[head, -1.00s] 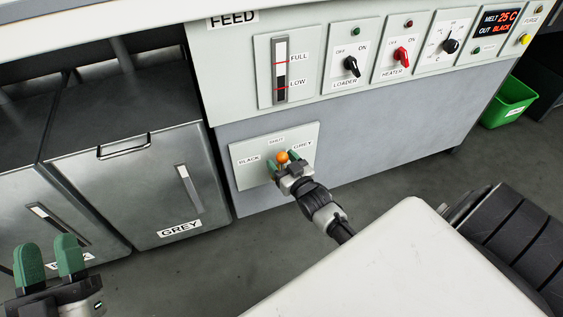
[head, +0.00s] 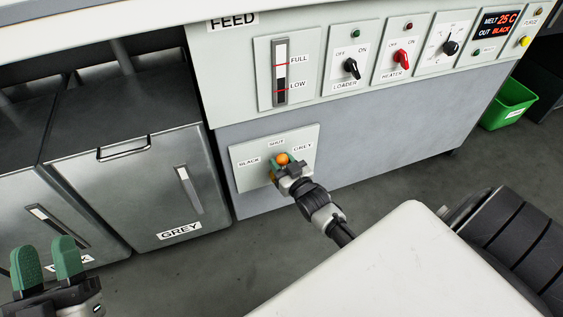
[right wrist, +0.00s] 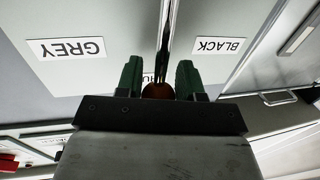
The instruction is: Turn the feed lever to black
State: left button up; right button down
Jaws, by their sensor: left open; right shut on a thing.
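The feed lever shows as an orange knob (head: 282,158) in front of a pale plate (head: 242,176) marked BLACK on the left, SHUT at the top and GREY on the right. The knob sits just below the SHUT label. My right gripper (head: 283,162) is shut on the lever, its green fingers at either side of the knob. In the right wrist view the reddish-orange knob (right wrist: 157,91) shows between the fingers, its lower part hidden by the gripper body. My left gripper (head: 44,260) is open and empty at the lower left, away from the lever.
Above the plate are a level gauge (head: 280,71), a loader switch (head: 351,66), a red heater switch (head: 402,58) and a display (head: 498,22) reading OUT BLACK. A metal bin (head: 130,195) labelled GREY stands left of the plate. A green bin (head: 508,101) is far right.

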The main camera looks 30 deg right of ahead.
jog(key=shift+a+r, duration=0.1)
jog(key=shift+a, duration=0.1)
jog(key=a+n+p, duration=0.3)
jog(key=n, duration=0.1)
jog(key=shift+w+a+f+g, duration=0.15)
jog(key=shift+w+f+g, duration=0.25)
jog(key=shift+a+f+n, duration=0.15)
jog(key=shift+a+n, duration=0.1)
jog(key=shift+n, duration=0.15)
jog(key=shift+w+a+f+n+h+p, duration=0.2)
jog(key=shift+a+f+n+h+p, duration=0.15)
jog(key=shift+a+n, duration=0.2)
pick_arm(q)
notch_tip(320, 180, down, 10)
jog(key=a+g+y, duration=0.1)
jog(key=g+y, duration=0.2)
jog(key=g, duration=0.6)
jog(key=shift+w+a, duration=0.3)
jog(key=shift+a, duration=0.05)
pick_arm(e)
jog(key=shift+w+a+f+n+g, duration=0.1)
jog(key=shift+a+f+n+g, duration=0.25)
jog(key=shift+n, duration=0.4)
jog(key=shift+a+f, duration=0.1)
jog(key=c, duration=0.7)
grip_release()
